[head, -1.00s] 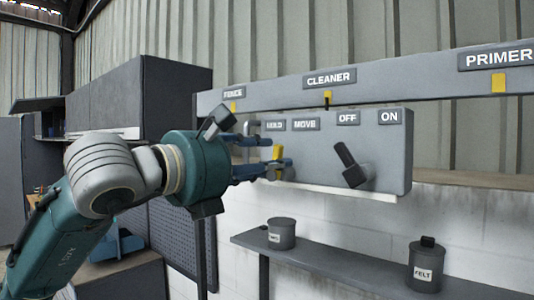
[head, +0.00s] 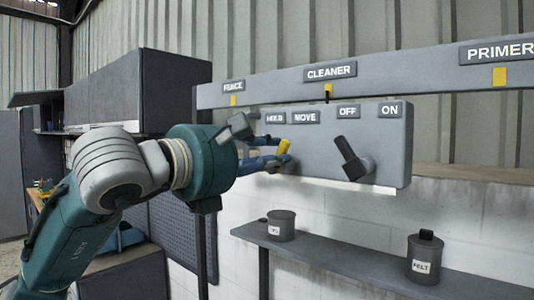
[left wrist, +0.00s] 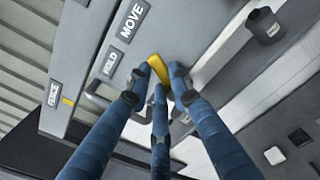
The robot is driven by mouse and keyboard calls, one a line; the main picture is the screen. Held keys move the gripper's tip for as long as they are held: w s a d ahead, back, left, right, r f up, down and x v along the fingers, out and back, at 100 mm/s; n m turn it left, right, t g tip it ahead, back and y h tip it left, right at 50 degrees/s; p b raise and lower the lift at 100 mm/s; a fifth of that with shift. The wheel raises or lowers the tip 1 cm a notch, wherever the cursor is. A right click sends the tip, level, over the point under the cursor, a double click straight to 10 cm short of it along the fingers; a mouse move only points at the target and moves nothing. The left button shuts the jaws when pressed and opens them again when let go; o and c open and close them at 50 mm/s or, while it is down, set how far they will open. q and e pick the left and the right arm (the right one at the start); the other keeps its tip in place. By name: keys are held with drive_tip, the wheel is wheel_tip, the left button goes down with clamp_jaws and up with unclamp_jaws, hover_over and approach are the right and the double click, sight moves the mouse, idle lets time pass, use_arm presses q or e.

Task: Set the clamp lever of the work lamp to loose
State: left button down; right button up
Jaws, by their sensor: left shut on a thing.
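No work lamp and no label reading loose shows. A grey control box (head: 390,150) hangs under a labelled rail. It carries a yellow lever (head: 285,146) under the HOLD (head: 275,117) and MOVE (head: 305,117) labels. The lever leans right, towards MOVE. My left gripper (head: 279,154) is shut on the yellow lever, its blue fingers hiding the lower part. In the left wrist view the yellow lever (left wrist: 157,66) sits between the fingertips (left wrist: 160,78). My right gripper is not in view.
A black lever (head: 350,160) on the same box leans up-left towards OFF. The grey rail (head: 420,83) bears CLEANER and PRIMER labels. A shelf (head: 330,256) below holds a small can (head: 281,226) and a FELT can (head: 425,262). A dark cabinet (head: 140,90) stands behind my arm.

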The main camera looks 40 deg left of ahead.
use_arm(q)
drive_tip(key=shift+d+f+m, duration=0.1)
drive_tip(key=shift+d+m, duration=0.2)
drive_tip(key=shift+m, duration=0.9)
drive_tip(key=c, duration=1.5)
unclamp_jaws()
drive_tip(key=shift+s, duration=0.1)
drive_tip(key=shift+c, duration=0.2)
drive_tip(key=s, duration=1.2)
drive_tip(key=shift+a, duration=0.45)
